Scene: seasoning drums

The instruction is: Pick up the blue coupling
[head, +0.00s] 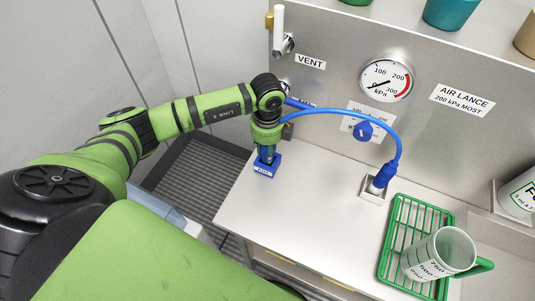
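My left gripper (267,152) points down at the left end of the white counter, directly over a small blue block (264,171) with a white label. Blue parts show between and around its fingers, probably the blue coupling, but the gripper largely hides them. I cannot tell whether the fingers are closed on it. A blue hose (345,112) arcs from beside this gripper to the right. It ends at a blue lance handle (385,175) that stands tilted in a small white holder (372,190). My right gripper is not in view.
A green rack (393,238) on the right bears a clear measuring jug (436,256) with a green handle. The steel panel behind carries a pressure gauge (386,81), a round blue knob (363,131) and a white-handled vent valve (279,30). The middle of the counter is clear.

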